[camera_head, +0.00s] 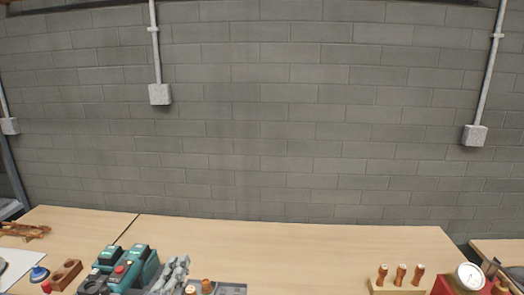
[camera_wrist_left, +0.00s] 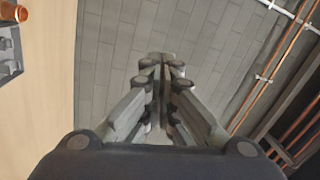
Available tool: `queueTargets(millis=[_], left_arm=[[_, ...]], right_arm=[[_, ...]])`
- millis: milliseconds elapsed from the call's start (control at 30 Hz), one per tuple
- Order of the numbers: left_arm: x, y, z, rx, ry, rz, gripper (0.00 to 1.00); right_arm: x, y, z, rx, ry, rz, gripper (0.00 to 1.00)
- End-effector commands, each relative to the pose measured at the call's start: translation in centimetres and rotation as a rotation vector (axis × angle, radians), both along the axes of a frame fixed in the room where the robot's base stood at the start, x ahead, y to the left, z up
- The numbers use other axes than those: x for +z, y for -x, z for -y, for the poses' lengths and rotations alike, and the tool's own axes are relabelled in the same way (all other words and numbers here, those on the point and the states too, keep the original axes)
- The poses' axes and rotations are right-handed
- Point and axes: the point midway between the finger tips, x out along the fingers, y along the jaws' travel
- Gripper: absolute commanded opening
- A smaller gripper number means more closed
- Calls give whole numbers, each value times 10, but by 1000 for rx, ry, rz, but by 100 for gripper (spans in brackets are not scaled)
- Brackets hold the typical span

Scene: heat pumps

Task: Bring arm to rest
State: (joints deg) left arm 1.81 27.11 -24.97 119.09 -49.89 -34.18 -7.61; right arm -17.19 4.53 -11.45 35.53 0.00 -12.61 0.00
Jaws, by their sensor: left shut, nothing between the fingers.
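My left gripper (camera_head: 177,264) shows at the bottom of the head view, its grey fingers pointing up over the table. In the left wrist view the gripper (camera_wrist_left: 162,62) has its two fingers together, with nothing between them. It points towards the grey block wall. My right gripper is in neither view.
A wooden table (camera_head: 290,250) runs along the wall (camera_head: 270,110), its middle clear. Near the left gripper are green machines (camera_head: 130,268) and a grey tray (camera_head: 232,288) with copper parts. Wooden-handled tools (camera_head: 400,273) and a gauge (camera_head: 470,276) stand at right.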

Motion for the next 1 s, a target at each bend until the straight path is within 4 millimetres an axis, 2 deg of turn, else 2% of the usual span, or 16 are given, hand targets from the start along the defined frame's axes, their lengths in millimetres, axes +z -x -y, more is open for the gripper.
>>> queueTargets(millis=[33, 133, 200, 300, 400, 500, 733, 767, 800, 1000], left_arm=[[-29, 18, -15, 77, 152, -112, 0], [-89, 60, -40, 233, 419, -341, 0], [-127, 95, -47, 329, 568, -496, 0], [-168, 145, -48, 438, 727, -687, 0], [-194, 188, -42, 518, 836, -839, 0], [-212, 227, -34, 582, 918, -969, 0], [-230, 308, -11, 695, 1057, -1228, 0], [-235, 312, -9, 704, 1066, -1248, 0], [-249, 306, -10, 703, 1057, -1245, 0], [-305, 295, -8, 712, 1046, -1260, 0]], right_arm=[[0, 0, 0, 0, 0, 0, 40], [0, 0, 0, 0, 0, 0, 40], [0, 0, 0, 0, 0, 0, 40], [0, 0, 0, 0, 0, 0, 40], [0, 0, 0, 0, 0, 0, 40], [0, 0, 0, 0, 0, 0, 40], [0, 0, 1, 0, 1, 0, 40], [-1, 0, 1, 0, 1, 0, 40], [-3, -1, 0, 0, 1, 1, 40], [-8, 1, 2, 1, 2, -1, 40]])
